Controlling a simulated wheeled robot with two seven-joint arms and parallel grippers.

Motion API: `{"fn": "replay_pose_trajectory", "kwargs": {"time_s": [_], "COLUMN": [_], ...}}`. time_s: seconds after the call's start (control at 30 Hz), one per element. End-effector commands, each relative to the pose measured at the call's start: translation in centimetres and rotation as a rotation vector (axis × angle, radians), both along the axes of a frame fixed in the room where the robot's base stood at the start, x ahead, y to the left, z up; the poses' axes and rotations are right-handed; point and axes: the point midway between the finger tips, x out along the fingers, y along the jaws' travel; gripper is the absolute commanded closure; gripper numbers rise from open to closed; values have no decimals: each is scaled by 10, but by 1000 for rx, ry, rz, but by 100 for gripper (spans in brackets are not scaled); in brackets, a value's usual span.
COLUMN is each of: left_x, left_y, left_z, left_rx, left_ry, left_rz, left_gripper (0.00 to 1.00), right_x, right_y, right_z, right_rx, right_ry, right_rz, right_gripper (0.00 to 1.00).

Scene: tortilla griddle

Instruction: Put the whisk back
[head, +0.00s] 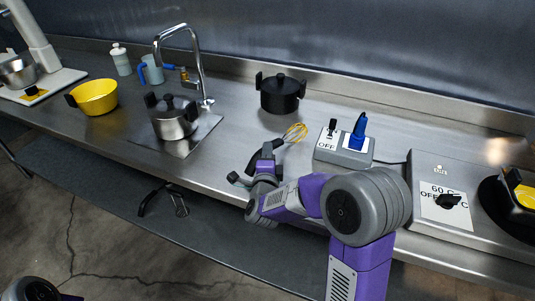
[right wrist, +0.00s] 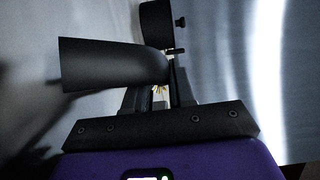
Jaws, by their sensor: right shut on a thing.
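The whisk (head: 295,133) has yellow wires and a dark handle. In the head view its wires point up and right, over the steel counter behind my right gripper. My right gripper (head: 263,158) is at the counter's front part and is shut on the whisk's handle. In the right wrist view a thick black handle (right wrist: 110,65) lies across the fingers, and a bit of yellow shows between them. The fingertips are mostly hidden there. I cannot tell whether the whisk touches the counter. My left gripper is not in view.
A black pot (head: 280,93) stands behind the whisk. A switch box (head: 344,150) stands to the right, and a steel pot (head: 173,121) and yellow pot (head: 96,98) to the left. A dark utensil with a wire end (head: 180,206) is below the counter edge.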

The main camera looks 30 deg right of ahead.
Motion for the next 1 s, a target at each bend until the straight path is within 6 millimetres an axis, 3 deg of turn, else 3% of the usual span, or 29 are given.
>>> {"fn": "replay_pose_trajectory", "kwargs": {"time_s": [0.17,0.2,0.4,0.73,1.0], "left_x": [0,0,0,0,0], "left_y": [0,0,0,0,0], "left_z": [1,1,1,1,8], "left_rx": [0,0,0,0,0], "left_ry": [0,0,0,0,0], "left_rz": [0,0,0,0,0], "left_gripper": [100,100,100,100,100], "right_x": [0,0,0,-3,-38], "right_y": [0,0,0,2,23], "right_z": [1,1,1,1,2], "right_rx": [0,0,0,1,1], "right_ry": [-1,-1,-1,0,0], "right_rz": [0,0,0,1,3], "right_gripper": [100,74,46,46,46]}}
